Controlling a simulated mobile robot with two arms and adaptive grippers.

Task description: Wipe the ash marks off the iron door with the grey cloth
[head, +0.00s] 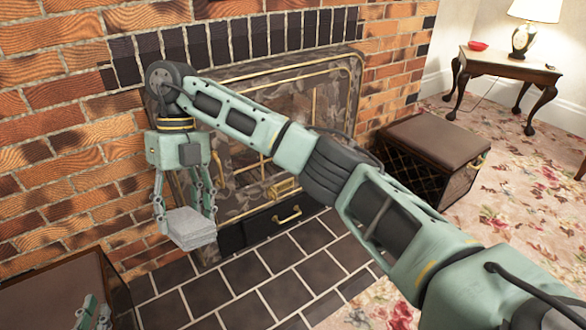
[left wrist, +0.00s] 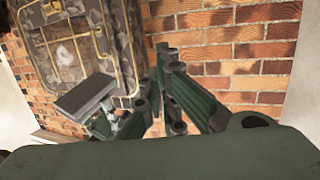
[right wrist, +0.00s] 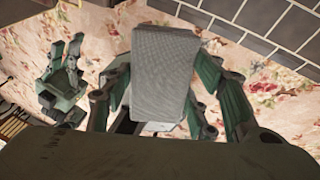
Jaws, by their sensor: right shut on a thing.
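The iron door (head: 262,135), dark with brass trim, sits in the brick fireplace, partly hidden behind my right arm in the head view. It also shows in the left wrist view (left wrist: 88,22), with a pale smudge near its middle. My right gripper (head: 187,212) points down, shut on the folded grey cloth (head: 193,232), in front of the door's left side and apart from it. The cloth fills the middle of the right wrist view (right wrist: 160,70). My left gripper (head: 95,318) is low at the left edge, its fingers close together and empty in the left wrist view (left wrist: 162,85).
Black hearth tiles (head: 270,275) lie below the door. A brown-topped box (head: 45,300) stands at lower left, near my left gripper. Another padded box (head: 425,145) stands right of the fireplace. A side table (head: 505,62) with a lamp (head: 527,25) is farther back on the floral carpet.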

